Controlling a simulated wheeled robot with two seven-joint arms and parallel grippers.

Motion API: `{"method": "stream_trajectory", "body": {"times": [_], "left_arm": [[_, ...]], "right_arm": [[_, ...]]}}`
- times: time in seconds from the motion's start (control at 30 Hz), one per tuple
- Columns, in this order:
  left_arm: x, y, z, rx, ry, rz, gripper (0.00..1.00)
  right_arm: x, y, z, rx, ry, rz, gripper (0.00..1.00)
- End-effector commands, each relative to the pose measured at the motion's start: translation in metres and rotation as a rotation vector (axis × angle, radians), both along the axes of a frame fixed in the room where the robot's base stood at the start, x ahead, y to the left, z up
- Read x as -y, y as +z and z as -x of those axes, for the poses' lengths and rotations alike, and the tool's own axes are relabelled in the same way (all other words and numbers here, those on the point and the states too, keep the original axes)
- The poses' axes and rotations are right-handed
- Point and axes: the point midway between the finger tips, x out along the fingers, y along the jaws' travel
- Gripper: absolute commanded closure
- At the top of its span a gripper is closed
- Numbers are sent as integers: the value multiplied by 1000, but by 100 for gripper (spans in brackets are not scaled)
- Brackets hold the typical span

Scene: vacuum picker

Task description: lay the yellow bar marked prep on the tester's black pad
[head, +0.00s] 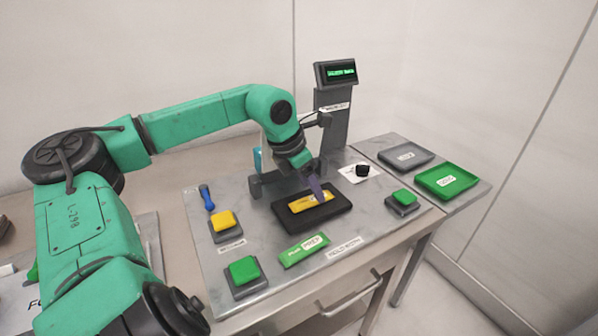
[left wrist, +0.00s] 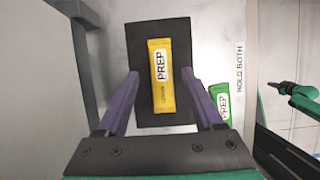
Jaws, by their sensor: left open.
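The yellow bar marked PREP (head: 308,202) lies flat on the tester's black pad (head: 336,211). In the left wrist view the yellow bar (left wrist: 163,78) sits lengthwise near the middle of the black pad (left wrist: 137,52). My left gripper (left wrist: 163,80) is open, with its purple fingers apart on either side of the bar and clear gaps to it. In the head view my left gripper (head: 316,189) is low over the pad and hides part of the bar. A green part of mine with a dark end shows at the right of the left wrist view, too small to read.
A green PREP bar (head: 304,250) lies just in front of the pad. Green buttons (head: 243,270) (head: 403,197) and a yellow button (head: 223,220) flank it. A display post (head: 333,112) stands behind. A grey tray (head: 405,155) and a green tray (head: 446,180) stand at right.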

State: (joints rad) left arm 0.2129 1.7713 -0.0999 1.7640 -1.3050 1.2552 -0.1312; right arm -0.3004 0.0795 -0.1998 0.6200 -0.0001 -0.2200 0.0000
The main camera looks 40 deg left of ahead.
Motion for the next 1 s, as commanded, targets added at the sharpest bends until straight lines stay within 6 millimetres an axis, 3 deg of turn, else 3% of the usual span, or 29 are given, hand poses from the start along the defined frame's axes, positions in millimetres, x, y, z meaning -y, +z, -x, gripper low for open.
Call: {"method": "stream_trajectory", "body": {"times": [0.03,0.2,0.4,1.0], "left_arm": [[-2,-4,3,4,5,-8,31],[-6,52,20,7,3,-1,31],[-10,86,34,1,4,0,31],[-10,90,36,0,2,1,31]], "right_arm": [[0,-21,0,0,0,0,100],[0,-14,0,0,0,-1,100],[0,-12,0,0,0,-1,100],[0,-12,0,0,0,0,100]]}}
